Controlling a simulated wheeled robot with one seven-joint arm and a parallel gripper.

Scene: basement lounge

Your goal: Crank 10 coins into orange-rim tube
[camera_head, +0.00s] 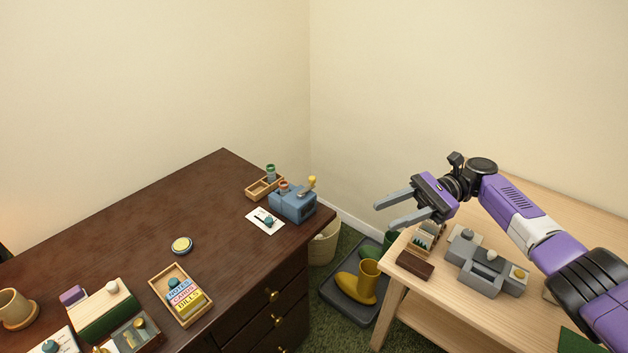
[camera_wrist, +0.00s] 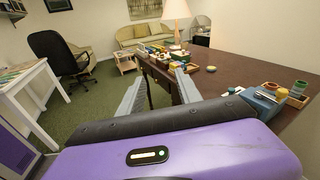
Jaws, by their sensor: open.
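A blue-grey machine (camera_head: 292,207) with a yellow crank knob (camera_head: 312,180) stands at the right end of the dark desk. An orange-rim tube (camera_head: 283,187) shows at its back left; I cannot tell whether it is seated in the machine. A green-rim tube (camera_head: 270,172) stands in a wooden tray (camera_head: 252,194) behind it. The machine also shows at the right of the wrist view (camera_wrist: 264,101). My gripper (camera_head: 384,217) is open and empty, in the air right of the machine and apart from it. Coins cannot be made out.
A white card with a teal knob (camera_head: 265,221) lies left of the machine. A round tin (camera_head: 181,245) and a wooden box of labelled blocks (camera_head: 181,296) are farther left. A light wooden table (camera_head: 396,280) with grey devices stands below my arm. Boots (camera_head: 358,285) stand between the furniture.

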